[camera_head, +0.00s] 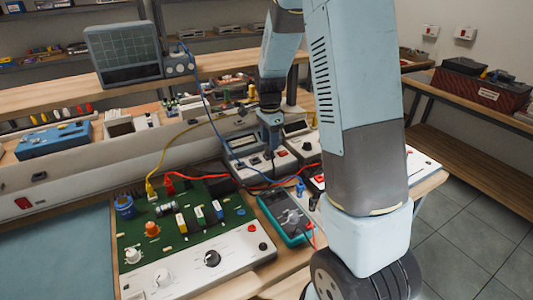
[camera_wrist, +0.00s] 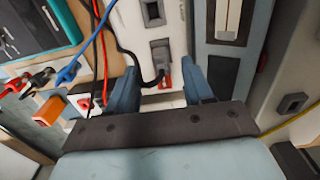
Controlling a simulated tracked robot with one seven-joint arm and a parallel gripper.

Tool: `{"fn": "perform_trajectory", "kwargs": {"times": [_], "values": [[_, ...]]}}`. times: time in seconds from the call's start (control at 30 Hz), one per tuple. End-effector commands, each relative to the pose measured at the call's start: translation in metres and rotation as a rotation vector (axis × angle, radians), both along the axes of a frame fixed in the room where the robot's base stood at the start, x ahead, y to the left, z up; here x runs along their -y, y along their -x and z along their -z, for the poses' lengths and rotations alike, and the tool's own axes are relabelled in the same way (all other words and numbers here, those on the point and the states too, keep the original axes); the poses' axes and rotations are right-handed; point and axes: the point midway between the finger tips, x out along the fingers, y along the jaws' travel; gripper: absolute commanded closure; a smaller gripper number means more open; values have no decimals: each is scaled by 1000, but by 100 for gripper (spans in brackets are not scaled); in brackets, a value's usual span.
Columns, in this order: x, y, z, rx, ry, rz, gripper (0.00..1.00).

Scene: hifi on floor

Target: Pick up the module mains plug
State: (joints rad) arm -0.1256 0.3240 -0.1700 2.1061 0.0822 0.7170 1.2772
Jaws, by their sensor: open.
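A dark grey plug (camera_wrist: 160,50) with a black cable sits on a white strip-like unit (camera_wrist: 172,18) in the wrist view. It looks like the module mains plug, though no label on it is readable. My gripper (camera_wrist: 159,70) is open, with one finger to the left of the plug and the other to its right. Both fingers look apart from it, and nothing is held. In the head view my gripper (camera_head: 270,146) points down over the white units at the back of the bench; the plug is too small or hidden there to make out.
A green circuit board (camera_head: 190,218) with knobs and a teal multimeter (camera_head: 286,216) lie in front of my gripper. Red, blue and black cables run close to the left finger in the wrist view. A grey-blue unit (camera_wrist: 228,60) stands just right. An oscilloscope (camera_head: 124,53) is on the shelf.

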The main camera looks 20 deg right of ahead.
Motion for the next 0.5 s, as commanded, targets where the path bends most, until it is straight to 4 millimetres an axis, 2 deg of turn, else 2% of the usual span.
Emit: {"fn": "perform_trajectory", "kwargs": {"times": [0.1,0.23,0.5], "values": [[1,0,18,-4,1,0,49],[1,0,32,-3,1,0,49],[0,0,37,-1,0,-1,49]]}}
